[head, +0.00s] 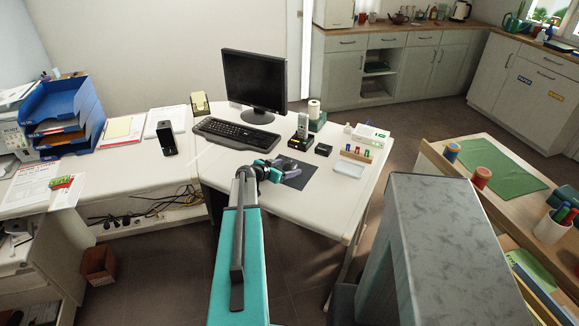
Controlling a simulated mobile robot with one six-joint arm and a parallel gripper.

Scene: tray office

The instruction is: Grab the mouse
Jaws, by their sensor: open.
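A dark mouse pad (297,182) lies on the white desk, right of the keyboard. A small greyish shape (291,171), which may be the mouse, shows on the pad just right of my gripper; it is too small to tell clearly. My gripper (279,168) is open at the end of my teal arm, over the pad's left side. Whether it touches anything, or hides part of the mouse, I cannot tell.
A black keyboard (236,133) and a monitor (254,82) stand behind. A cordless phone (302,127), a small black box (323,150) and a rack of coloured items (354,154) stand close by. Bare desk lies in front of the pad.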

